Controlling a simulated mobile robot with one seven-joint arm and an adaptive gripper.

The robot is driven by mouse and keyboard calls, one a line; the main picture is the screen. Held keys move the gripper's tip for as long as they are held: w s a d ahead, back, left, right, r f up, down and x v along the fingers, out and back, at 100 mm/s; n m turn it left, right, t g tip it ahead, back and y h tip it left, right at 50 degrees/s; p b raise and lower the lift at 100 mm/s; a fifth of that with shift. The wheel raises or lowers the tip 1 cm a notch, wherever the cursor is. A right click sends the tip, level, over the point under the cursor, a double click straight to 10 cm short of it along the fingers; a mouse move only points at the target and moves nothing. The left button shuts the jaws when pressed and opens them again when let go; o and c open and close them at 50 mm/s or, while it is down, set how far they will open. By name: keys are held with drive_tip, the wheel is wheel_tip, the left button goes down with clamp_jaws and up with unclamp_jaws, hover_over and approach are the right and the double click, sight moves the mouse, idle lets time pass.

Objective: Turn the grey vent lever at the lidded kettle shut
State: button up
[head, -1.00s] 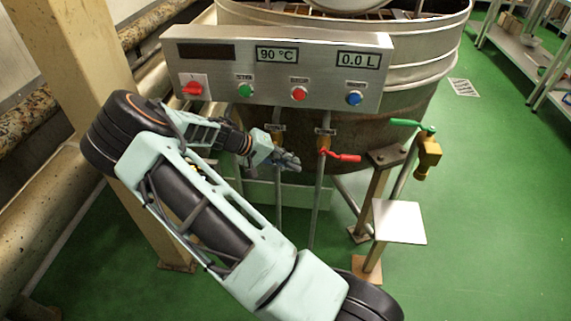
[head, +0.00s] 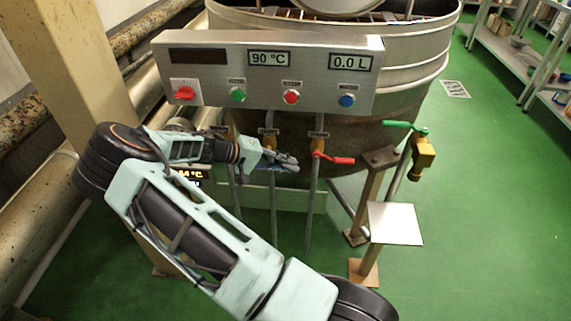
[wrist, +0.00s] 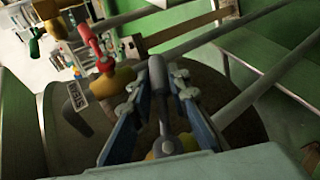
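In the wrist view a grey lever (wrist: 157,75) stands between the two blue-padded fingers of my gripper (wrist: 160,82), running up from a yellow valve body at the bottom. Its end lies between the fingertips, very close to them; I cannot tell whether they press on it. In the head view my gripper (head: 288,162) is at a brass valve (head: 269,141) on a pipe below the control panel, and it hides the lever there. The large metal kettle (head: 405,80) stands behind the panel, with part of a round lid (head: 340,6) at the top edge.
A red lever (head: 335,159) on the neighbouring pipe is just right of my gripper. A green-handled brass tap (head: 423,158) and a small pale plate on a stand (head: 395,223) are further right. The control panel (head: 330,65) overhangs the valves. Green floor is free at right.

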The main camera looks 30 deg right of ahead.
drive_tip(key=o, duration=0.3)
drive_tip(key=v, duration=1.2)
drive_tip(key=shift+c, duration=0.3)
